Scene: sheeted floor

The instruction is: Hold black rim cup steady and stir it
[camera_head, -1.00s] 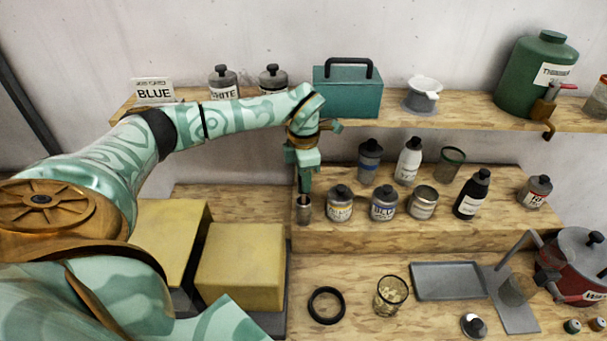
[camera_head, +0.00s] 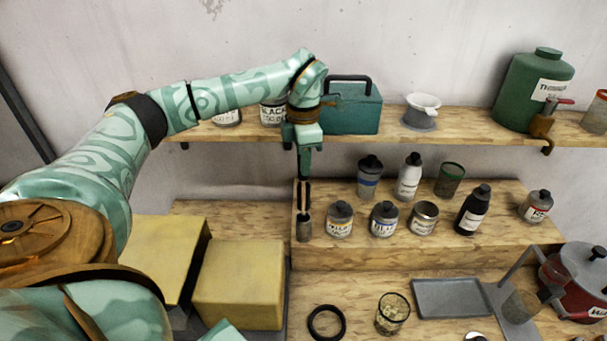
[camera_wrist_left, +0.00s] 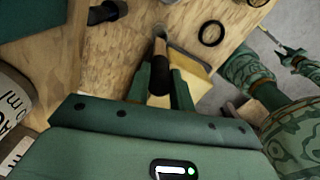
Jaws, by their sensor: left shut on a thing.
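The black rim cup (camera_head: 393,314) is a clear glass with a dark rim and pale contents, standing on the lower bench right of a black ring. My left gripper (camera_head: 304,174) is above the left end of the raised wooden step, away from the cup. It is shut on a dark-handled stirring stick (camera_head: 303,194), upright over a small grey metal holder (camera_head: 304,229). The stick's dark handle (camera_wrist_left: 160,78) shows between the fingers in the left wrist view; whether its tip is clear of the holder I cannot tell. My right gripper (camera_wrist_left: 287,45) appears small at upper right there, its jaws unclear.
Several paint bottles and cans stand right of the holder, including a green-rimmed cup (camera_head: 450,180). The black ring (camera_head: 326,322), a grey tray (camera_head: 450,297) and a red pot (camera_head: 577,280) are on the lower bench. Yellow blocks (camera_head: 240,284) stand left. A teal toolbox (camera_head: 352,108) sits on the shelf.

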